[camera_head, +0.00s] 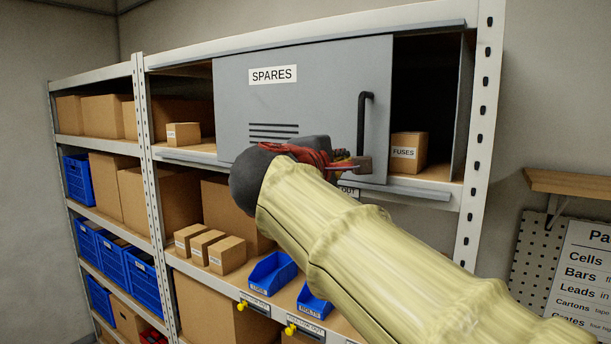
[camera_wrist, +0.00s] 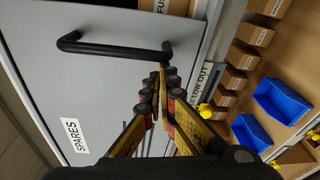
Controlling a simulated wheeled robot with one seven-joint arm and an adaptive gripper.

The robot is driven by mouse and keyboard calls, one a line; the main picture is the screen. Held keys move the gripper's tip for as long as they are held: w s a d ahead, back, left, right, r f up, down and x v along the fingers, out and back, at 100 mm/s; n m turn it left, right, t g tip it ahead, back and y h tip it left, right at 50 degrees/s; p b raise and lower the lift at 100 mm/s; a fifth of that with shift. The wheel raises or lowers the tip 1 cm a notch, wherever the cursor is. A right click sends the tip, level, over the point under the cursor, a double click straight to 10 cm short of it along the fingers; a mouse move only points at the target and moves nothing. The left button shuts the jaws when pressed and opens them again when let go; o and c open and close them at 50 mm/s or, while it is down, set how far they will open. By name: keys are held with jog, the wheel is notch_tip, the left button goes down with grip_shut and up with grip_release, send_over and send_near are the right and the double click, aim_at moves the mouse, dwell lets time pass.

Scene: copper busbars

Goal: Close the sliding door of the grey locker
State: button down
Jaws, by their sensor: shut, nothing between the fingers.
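The grey locker's sliding door (camera_head: 320,110) carries a SPARES label and vent slots. It covers the middle of the upper bay, with a dark gap at its right showing a FUSES carton (camera_head: 407,152). A black bar handle (camera_head: 365,120) stands upright near the door's right edge; it also shows in the wrist view (camera_wrist: 115,47). My gripper (camera_head: 362,162) is at the handle's lower end, in front of the door. In the wrist view its shut, empty fingers (camera_wrist: 162,73) point at that end of the handle; I cannot tell whether they touch it.
The bay is also open left of the door, with a small carton (camera_head: 184,134) there. A white perforated post (camera_head: 482,130) bounds the right side. Below are small cartons (camera_head: 209,247) and blue bins (camera_head: 271,275). A wooden ledge (camera_head: 570,183) juts from the right wall.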

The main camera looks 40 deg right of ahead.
jog(key=s+d+b, duration=0.2)
jog(key=s+d, duration=0.2)
jog(key=s, duration=0.7)
jog(key=shift+s+d, duration=0.15)
jog(key=shift+s, duration=0.25)
